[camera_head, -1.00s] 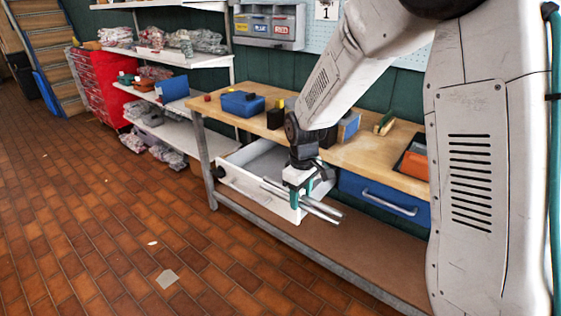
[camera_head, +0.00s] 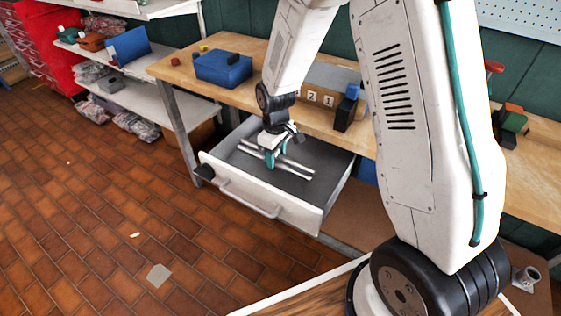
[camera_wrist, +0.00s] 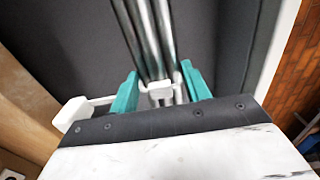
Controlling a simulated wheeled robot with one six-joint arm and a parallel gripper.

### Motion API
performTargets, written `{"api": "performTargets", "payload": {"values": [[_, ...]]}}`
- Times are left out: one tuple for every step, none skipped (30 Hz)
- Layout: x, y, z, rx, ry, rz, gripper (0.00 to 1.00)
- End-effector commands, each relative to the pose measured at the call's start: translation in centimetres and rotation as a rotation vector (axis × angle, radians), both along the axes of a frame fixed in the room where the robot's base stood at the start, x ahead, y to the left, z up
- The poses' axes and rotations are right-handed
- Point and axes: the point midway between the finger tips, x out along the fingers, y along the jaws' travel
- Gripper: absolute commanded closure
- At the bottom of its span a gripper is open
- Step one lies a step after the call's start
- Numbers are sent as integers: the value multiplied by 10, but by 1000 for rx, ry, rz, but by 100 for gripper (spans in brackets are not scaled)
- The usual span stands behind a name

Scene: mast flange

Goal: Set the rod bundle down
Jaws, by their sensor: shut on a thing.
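The rod bundle (camera_head: 295,169) is several silvery metal rods lying side by side. My gripper (camera_head: 270,158) is shut on it, inside the outline of an open white drawer (camera_head: 255,199) with a dark grey floor. In the wrist view the rods (camera_wrist: 152,40) run away from me between the two teal fingers (camera_wrist: 158,92), over the dark drawer floor (camera_wrist: 75,45). A white clip-like piece shows at the rods between the fingers. I cannot tell whether the rods touch the drawer floor.
The wooden workbench (camera_head: 190,68) stands above and behind the drawer, with a blue box (camera_head: 222,69) and a block marked with numbers (camera_head: 325,92) on it. Shelves (camera_head: 128,73) stand at the left. The brick floor (camera_head: 80,220) in front is clear apart from small scraps.

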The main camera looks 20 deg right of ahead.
Motion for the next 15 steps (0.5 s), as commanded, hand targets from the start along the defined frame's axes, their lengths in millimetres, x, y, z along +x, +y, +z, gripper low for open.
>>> {"api": "performTargets", "payload": {"values": [[0,1,-10,0,4,1,93],[0,1,-15,0,2,1,93],[0,1,-21,0,3,2,93],[0,1,-24,0,1,2,93],[0,1,-27,-1,1,2,93],[0,1,-30,0,0,2,93],[0,1,-32,0,0,2,93],[1,1,-33,0,0,2,93],[1,1,-35,0,0,1,93],[1,1,-38,0,0,1,93],[0,1,-41,0,0,1,93],[0,0,-46,0,1,0,93],[0,0,-50,0,2,0,93],[0,0,-55,0,2,0,93],[0,0,-62,0,2,0,93]]}}
